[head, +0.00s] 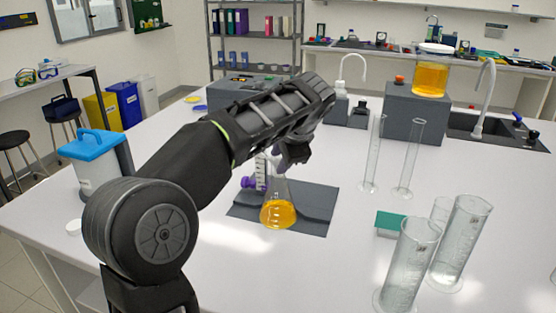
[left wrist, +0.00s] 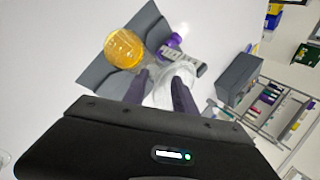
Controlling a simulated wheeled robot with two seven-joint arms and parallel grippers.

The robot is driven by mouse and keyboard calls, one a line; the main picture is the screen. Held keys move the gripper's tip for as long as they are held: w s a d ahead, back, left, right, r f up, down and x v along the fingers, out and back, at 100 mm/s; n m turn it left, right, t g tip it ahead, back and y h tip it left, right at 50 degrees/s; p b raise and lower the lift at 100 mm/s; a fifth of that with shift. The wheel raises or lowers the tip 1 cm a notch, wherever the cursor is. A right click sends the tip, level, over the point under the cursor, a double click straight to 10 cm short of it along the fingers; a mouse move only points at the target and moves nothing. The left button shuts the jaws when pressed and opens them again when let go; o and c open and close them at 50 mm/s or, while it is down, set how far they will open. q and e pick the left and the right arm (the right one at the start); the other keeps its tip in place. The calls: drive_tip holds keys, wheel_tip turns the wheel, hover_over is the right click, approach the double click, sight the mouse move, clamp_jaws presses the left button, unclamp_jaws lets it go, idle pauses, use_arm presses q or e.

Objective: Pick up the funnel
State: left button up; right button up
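A conical flask (head: 278,212) with orange liquid stands on a dark grey mat (head: 315,205); it also shows in the left wrist view (left wrist: 124,48). Beside its neck is a purple part (head: 249,182) and a white strip with dark marks (head: 262,172). In the left wrist view a clear, whitish round piece (left wrist: 173,84), apparently the funnel, lies between the fingers of my left gripper (left wrist: 162,92). The fingers are apart, one on each side of it; I cannot tell whether they touch it. In the head view my left gripper (head: 291,152) hides much of that area. My right gripper is not in view.
Two tall glass cylinders (head: 409,160) stand right of the mat, and large clear cylinders (head: 408,268) at the front right. A grey block (head: 415,108) bears a container of orange liquid (head: 430,78). A blue-lidded box (head: 97,158) stands at the left. The front middle is clear.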

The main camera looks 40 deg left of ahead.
use_arm(q)
drive_tip(key=shift+c, duration=0.3)
clamp_jaws()
idle(0.4)
